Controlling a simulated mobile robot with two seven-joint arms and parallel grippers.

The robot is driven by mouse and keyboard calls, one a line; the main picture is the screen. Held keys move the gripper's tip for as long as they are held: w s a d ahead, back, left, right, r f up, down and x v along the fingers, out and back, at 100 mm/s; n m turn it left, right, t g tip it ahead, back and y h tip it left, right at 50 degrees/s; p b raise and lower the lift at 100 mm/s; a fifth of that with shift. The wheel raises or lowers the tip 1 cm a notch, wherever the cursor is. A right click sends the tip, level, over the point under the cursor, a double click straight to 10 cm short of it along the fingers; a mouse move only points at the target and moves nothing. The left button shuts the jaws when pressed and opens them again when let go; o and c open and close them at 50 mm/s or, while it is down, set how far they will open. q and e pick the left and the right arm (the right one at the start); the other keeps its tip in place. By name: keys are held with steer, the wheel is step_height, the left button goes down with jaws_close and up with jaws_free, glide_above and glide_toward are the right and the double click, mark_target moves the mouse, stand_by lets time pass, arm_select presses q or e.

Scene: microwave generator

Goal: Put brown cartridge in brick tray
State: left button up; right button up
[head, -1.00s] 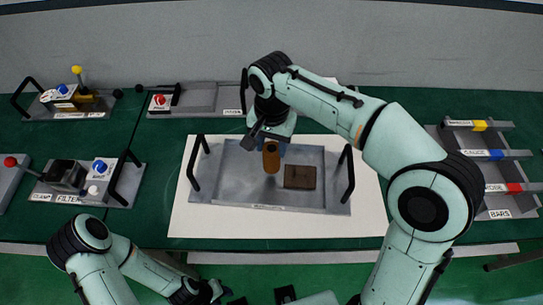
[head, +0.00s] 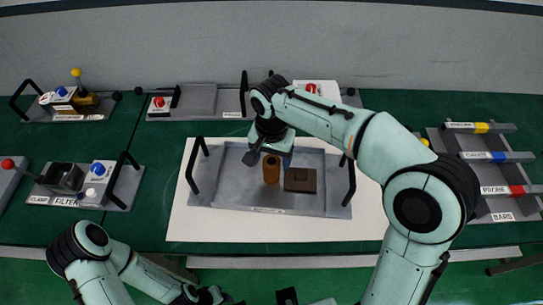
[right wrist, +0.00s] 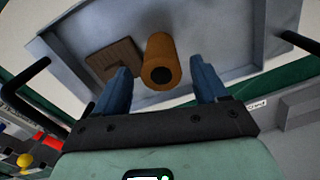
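The brown cartridge (head: 271,169), an orange-brown cylinder, stands upright in the grey brick tray (head: 232,190). A dark brown flat block (head: 300,180) lies just right of it in the tray. My right gripper (head: 270,150) is above the cartridge. In the right wrist view its two blue fingers (right wrist: 162,85) are spread, with the cartridge (right wrist: 160,58) showing between and beyond them, gaps on both sides. The cartridge's dark round end faces that camera. My left gripper (head: 212,296) is low at the bottom edge, its fingers too unclear to read.
The tray has black upright handles at its left (head: 196,165) and right (head: 350,182) ends and sits on a white sheet (head: 185,225). A clamp and filter unit (head: 85,185) is at left. A rack of coloured bars (head: 490,170) is at right. The tray's left part is bare.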

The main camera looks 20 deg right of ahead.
arm_select(q)
steer(key=w+r+p, duration=0.2)
steer(key=r, duration=0.1)
steer(key=shift+w+r, duration=0.15)
arm_select(e)
step_height(320, 180, up, 12)
steer(key=shift+r, duration=0.2)
stand_by(0.4)
